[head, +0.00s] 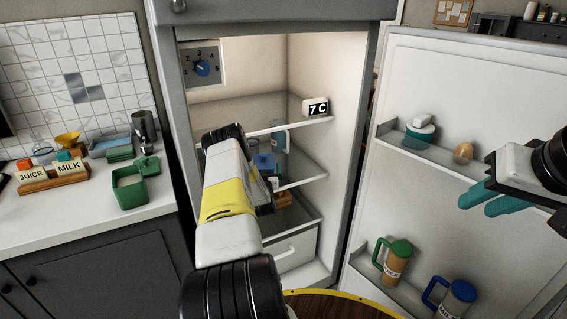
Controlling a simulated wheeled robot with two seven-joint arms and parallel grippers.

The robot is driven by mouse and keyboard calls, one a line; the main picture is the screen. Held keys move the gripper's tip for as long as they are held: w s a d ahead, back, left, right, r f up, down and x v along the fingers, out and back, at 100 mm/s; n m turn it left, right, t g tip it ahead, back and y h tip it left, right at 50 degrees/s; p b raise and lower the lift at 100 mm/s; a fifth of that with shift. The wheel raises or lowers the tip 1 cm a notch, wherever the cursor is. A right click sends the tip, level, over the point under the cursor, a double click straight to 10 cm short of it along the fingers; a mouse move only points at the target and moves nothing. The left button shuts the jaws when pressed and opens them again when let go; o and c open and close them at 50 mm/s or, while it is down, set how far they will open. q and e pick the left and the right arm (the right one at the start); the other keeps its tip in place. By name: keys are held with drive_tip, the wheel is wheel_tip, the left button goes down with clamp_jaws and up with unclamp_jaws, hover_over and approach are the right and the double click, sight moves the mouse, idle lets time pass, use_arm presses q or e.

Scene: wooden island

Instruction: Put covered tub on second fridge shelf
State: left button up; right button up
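A small tub with a teal body and white lid (420,131) stands on the upper shelf of the open fridge door; it looks like the covered tub. A blue item (265,162) is inside the fridge, partly hidden by my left arm, and I cannot tell what it is. The second fridge shelf (302,176) shows only at its right part. My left arm reaches into the fridge opening, and its fingers are hidden. My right gripper (491,199) has teal fingers apart, with nothing between them, in front of the door, below and right of the tub.
An egg (463,151) stands right of the tub. A green-lidded jug (393,260) and a blue-lidded jug (455,299) stand on the lower door shelf. A "7C" display (316,108) sits on the top shelf. A green open box (131,184) is on the left counter.

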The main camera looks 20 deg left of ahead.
use_arm(q)
drive_tip(key=shift+r, duration=0.2)
drive_tip(key=v, duration=1.2)
